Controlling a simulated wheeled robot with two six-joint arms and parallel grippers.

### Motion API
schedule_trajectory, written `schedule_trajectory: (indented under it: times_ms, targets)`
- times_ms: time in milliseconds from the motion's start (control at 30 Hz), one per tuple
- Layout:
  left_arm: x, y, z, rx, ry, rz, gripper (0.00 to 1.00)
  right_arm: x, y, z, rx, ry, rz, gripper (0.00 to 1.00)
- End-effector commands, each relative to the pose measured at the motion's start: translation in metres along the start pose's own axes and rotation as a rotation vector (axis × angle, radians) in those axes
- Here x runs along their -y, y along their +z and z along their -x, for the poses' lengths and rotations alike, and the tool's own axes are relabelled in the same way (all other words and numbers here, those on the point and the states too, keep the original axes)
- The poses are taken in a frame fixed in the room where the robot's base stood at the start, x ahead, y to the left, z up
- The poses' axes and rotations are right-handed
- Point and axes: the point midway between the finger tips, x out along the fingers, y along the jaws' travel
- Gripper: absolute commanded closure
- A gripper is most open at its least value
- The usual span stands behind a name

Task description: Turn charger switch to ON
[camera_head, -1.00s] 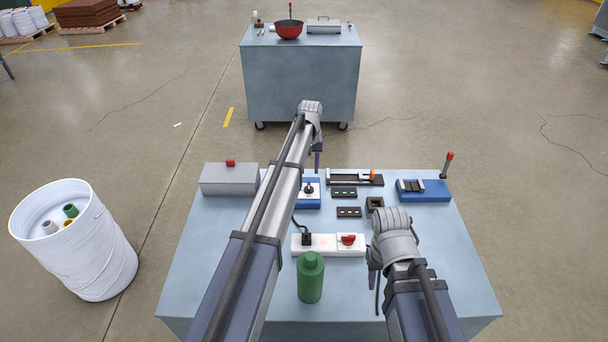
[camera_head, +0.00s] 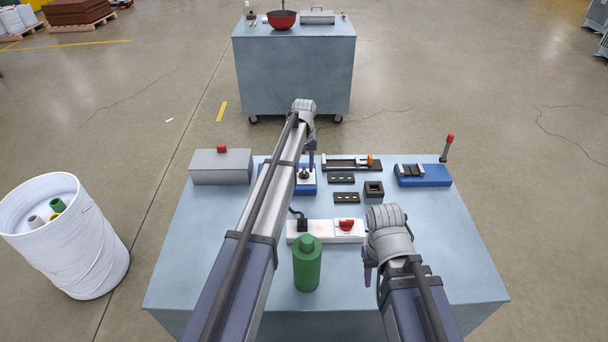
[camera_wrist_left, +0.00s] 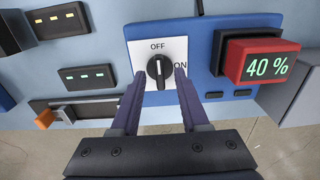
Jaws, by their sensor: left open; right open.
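The charger is a blue unit (camera_wrist_left: 212,30) with a white switch plate (camera_wrist_left: 140,48) marked OFF at the top and ON at the right. Its black knob (camera_wrist_left: 159,70) stands upright, its pale mark toward OFF. A red-framed display (camera_wrist_left: 262,60) beside it reads 40 %. In the head view the charger's blue edge (camera_head: 308,190) is partly hidden by my left arm. My left gripper (camera_wrist_left: 160,80) is open, its fingers at either side of the knob; contact cannot be told. It also shows at the charger in the head view (camera_head: 311,168). My right gripper (camera_head: 369,272) is open and empty above the table's right front.
A power strip (camera_head: 322,236) with a red switch (camera_head: 345,225) and a green bottle (camera_head: 307,266) stand in front of the charger. A grey box (camera_head: 221,170) is at the left. Black parts (camera_head: 346,198) and a blue fixture (camera_head: 423,180) lie to the right.

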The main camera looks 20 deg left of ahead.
Motion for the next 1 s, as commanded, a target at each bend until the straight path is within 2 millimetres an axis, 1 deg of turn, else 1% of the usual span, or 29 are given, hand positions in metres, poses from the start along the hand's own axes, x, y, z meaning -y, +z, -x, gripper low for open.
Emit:
schedule_trajectory:
  times_ms: [33,67,367,767,1000]
  targets:
    - [0.0000,0.0000,-0.0072,0.000,0.000,0.000,0.55,0.0007,-0.0004,-0.0072,0.000,0.000,0.000,0.55]
    - [0.0000,0.0000,-0.0081,0.000,0.000,0.000,0.55,0.0008,-0.0005,-0.0080,0.000,0.000,0.000,0.55]
    - [0.0000,0.0000,-0.0074,0.000,0.000,0.000,0.55,0.0007,-0.0004,-0.0074,0.000,0.000,0.000,0.55]
    - [0.0000,0.0000,-0.0075,0.000,0.000,0.000,1.00,0.0007,-0.0004,-0.0074,0.000,0.000,0.000,0.55]
    - [0.0000,0.0000,-0.0075,0.000,0.000,0.000,1.00,0.0007,-0.0004,-0.0075,0.000,0.000,0.000,0.55]
